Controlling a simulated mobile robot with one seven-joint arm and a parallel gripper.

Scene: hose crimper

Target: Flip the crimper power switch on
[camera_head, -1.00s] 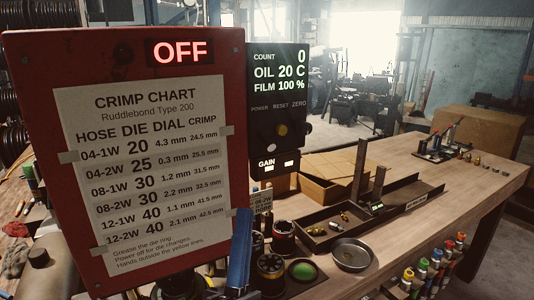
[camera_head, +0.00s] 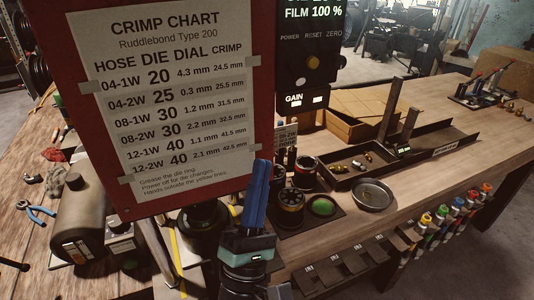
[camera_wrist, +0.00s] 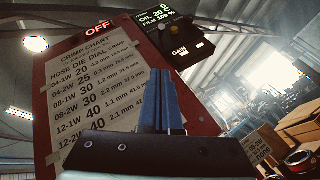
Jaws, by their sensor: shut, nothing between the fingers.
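The crimper's red panel (camera_head: 262,72) carries a white crimp chart (camera_head: 165,90). A lit red OFF sign (camera_wrist: 98,29) shows at its top in the wrist view. The black control box (camera_head: 315,55) is to the panel's right, with POWER, RESET and ZERO labels and a yellow button (camera_head: 313,62). My gripper (camera_head: 261,163) has blue fingers, shut and empty, pointing up in front of the panel's lower right corner, below the control box. The fingers also show in the wrist view (camera_wrist: 160,65).
A dark tray (camera_head: 440,145) with fittings lies behind. A tank (camera_head: 80,215) and blue pliers (camera_head: 42,214) are at left.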

